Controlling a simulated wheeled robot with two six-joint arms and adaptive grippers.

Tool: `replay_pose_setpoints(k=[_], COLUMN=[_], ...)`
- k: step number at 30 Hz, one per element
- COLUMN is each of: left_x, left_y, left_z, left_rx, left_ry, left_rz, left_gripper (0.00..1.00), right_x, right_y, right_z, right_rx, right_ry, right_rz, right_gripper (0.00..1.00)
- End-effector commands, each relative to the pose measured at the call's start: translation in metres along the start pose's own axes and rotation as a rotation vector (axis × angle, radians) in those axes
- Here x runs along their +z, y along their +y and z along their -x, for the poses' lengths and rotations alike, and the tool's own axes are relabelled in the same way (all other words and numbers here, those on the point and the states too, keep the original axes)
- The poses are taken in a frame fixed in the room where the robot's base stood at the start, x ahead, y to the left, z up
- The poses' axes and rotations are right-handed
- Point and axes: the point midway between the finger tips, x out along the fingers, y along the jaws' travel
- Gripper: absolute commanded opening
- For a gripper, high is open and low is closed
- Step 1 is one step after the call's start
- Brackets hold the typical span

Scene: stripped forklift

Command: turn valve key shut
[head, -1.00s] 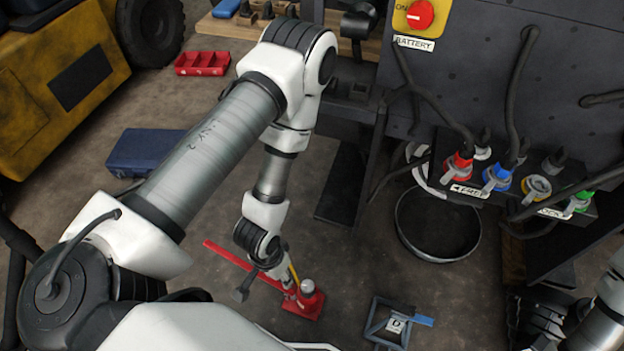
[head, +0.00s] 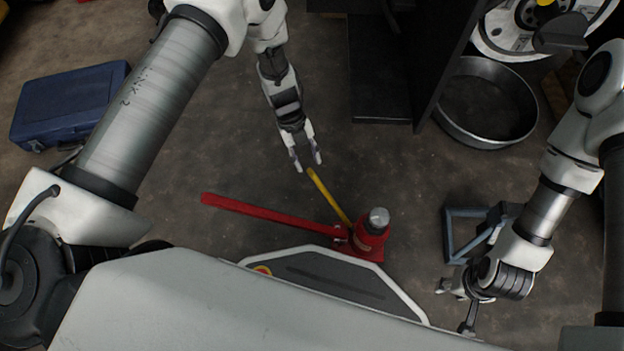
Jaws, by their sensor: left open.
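A red bottle jack (head: 371,237) with a grey metal top stands on the floor just beyond my base. Its long red handle (head: 270,213) extends to the left. A yellow rod (head: 328,195), seemingly the valve key, runs from the jack's base up and left. My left gripper (head: 308,167) is open, its fingertips at the free end of the yellow rod. I cannot tell whether they touch it. My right gripper (head: 452,306) is low at the right, fingers spread and empty, apart from the jack.
A blue-grey metal frame (head: 455,235) stands right of the jack, partly hidden by my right arm. A round dark pan (head: 487,135) and a dark upright panel (head: 440,60) are beyond. A blue case (head: 70,105) lies at left. The floor left of the handle is clear.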

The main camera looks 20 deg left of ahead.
Motion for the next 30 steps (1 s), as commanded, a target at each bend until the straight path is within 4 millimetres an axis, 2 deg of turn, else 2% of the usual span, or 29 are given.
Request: replay_pose_setpoints(k=[1, 7, 10, 17, 21, 30], left_x=[0.001, 0.0, -0.001, -0.002, -0.002, -0.002], left_y=[0.001, 0.001, 0.001, 0.001, 0.001, 0.001], left_z=[-0.016, -0.051, -0.058, -0.058, -0.058, -0.057], left_rx=[0.003, 0.002, 0.001, 0.0, 0.0, -0.002], left_ry=[0.003, 0.003, 0.003, 0.003, 0.003, 0.003], left_rz=[0.001, 0.003, 0.003, 0.004, 0.005, 0.001], left_gripper=[0.41, 0.41, 0.41, 0.41, 0.0, 0.0], right_x=[0.0, 0.0, 0.0, 0.0, 0.0, 0.0], right_y=[0.0, 0.0, 0.0, 0.0, 0.0, 0.0], right_z=[-0.01, -0.027, -0.029, -0.028, -0.028, -0.027], right_rx=[0.0, 0.0, 0.0, 0.0, 0.0, 0.0], right_ry=[0.0, 0.0, 0.0, 0.001, 0.001, 0.0], right_rz=[0.0, 0.0, -0.001, -0.002, -0.002, -0.002], right_gripper=[0.4, 0.4, 0.4, 0.4, 0.4, 0.4])
